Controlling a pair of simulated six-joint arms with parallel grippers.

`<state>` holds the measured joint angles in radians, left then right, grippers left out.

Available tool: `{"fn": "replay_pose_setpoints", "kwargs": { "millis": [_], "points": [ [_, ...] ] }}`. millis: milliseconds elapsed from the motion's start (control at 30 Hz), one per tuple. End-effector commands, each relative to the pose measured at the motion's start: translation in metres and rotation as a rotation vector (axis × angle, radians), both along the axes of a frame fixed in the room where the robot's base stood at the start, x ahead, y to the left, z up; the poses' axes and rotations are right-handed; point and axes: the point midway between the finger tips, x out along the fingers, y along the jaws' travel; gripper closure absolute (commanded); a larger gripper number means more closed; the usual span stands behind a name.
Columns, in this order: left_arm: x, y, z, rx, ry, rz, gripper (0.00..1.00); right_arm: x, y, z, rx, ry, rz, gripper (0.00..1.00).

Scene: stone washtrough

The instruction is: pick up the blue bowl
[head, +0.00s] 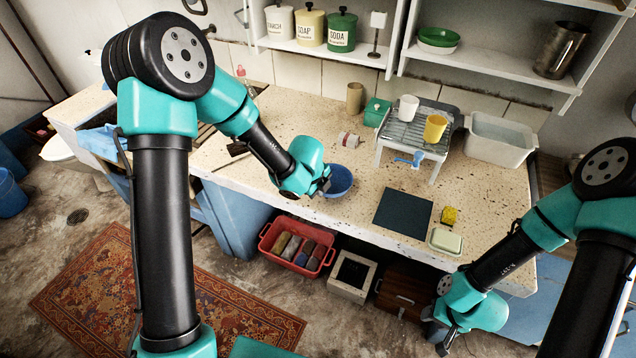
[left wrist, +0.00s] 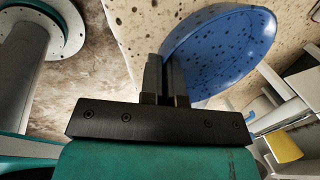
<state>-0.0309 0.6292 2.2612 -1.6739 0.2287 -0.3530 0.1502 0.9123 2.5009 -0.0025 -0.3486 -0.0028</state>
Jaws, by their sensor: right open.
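The blue bowl (head: 341,180) is at the front edge of the speckled stone counter (head: 290,125), left of the middle. My left gripper (head: 325,186) is at the bowl's left side. In the left wrist view the bowl (left wrist: 225,45) is dark-speckled, and the two fingers of my left gripper (left wrist: 167,75) stand close together at its rim. They look shut on the rim, one finger to each side. I cannot tell whether the bowl touches the counter. My right gripper (head: 444,342) is open and empty, low in front of the counter's right part.
A small rack (head: 404,140) with a white cup (head: 407,107) and a yellow cup (head: 435,128) stands behind and right of the bowl. A red crate (head: 297,246) is on the floor.

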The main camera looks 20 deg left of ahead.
Motion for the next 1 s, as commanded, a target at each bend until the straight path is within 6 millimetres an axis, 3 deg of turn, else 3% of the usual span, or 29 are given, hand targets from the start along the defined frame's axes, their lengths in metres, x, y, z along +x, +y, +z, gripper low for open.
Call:
{"fn": "replay_pose_setpoints", "kwargs": {
  "millis": [600,1000],
  "points": [
    [-0.095,-0.029,0.010,0.000,0.000,-0.002,1.00,0.000,0.000,0.000,0.000,0.000,0.000,0.57],
    [-0.107,-0.033,0.011,0.000,-0.001,0.000,1.00,0.000,0.000,0.000,0.000,0.000,0.000,0.57]
  ]
}}
